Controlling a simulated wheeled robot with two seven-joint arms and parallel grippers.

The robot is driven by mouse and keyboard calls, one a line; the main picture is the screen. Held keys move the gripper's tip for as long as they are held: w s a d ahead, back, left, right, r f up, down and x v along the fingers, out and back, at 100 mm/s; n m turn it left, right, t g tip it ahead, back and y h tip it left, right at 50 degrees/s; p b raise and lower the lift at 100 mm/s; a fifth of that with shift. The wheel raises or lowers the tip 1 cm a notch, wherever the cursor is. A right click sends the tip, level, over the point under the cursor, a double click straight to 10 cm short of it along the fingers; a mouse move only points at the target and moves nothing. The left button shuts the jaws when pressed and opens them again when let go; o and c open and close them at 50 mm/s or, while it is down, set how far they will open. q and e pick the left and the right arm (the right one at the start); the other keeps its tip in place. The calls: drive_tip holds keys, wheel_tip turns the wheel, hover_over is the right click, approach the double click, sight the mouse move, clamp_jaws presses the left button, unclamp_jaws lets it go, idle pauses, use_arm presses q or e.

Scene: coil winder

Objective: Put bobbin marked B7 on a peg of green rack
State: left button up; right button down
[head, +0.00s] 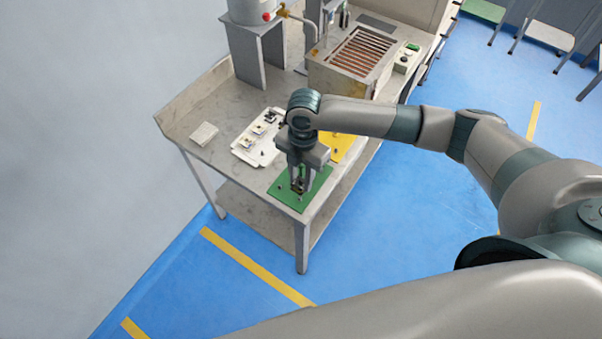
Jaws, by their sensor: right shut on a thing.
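The green rack (288,197) is a flat green plate with small dark pegs at the near right end of the workbench. My right gripper (298,188) points down over its middle and is shut on a small dark bobbin (298,187). The bobbin is mostly hidden between the fingers, and its mark cannot be read. I cannot tell whether it touches the plate or sits around a peg. My left gripper is not in view.
A white tray (241,152) with small parts and a yellow plate (346,150) lie behind the green rack, the yellow one partly behind my arm. A slatted machine (356,54) stands farther back.

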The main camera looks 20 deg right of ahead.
sight(301, 184)
drive_tip(key=shift+f, duration=0.1)
idle(0.4)
drive_tip(key=shift+f+b, duration=2.4)
drive_tip(key=shift+b, duration=0.15)
drive_tip(key=shift+w+p, duration=0.1)
drive_tip(key=shift+p, duration=0.25)
drive_tip(key=shift+f+b, duration=0.45)
drive_tip(key=shift+f, duration=0.6)
drive_tip(key=c, duration=1.3)
unclamp_jaws()
drive_tip(key=shift+o, duration=0.2)
drive_tip(key=shift+r, duration=0.1)
drive_tip(key=shift+w+r, duration=0.15)
drive_tip(key=shift+r, duration=0.7)
wheel_tip(301, 184, up, 16)
drive_tip(key=w+d+b, duration=0.1)
drive_tip(key=b, duration=0.2)
drive_tip(key=shift+f+b, duration=0.25)
drive_tip(key=shift+b, duration=0.05)
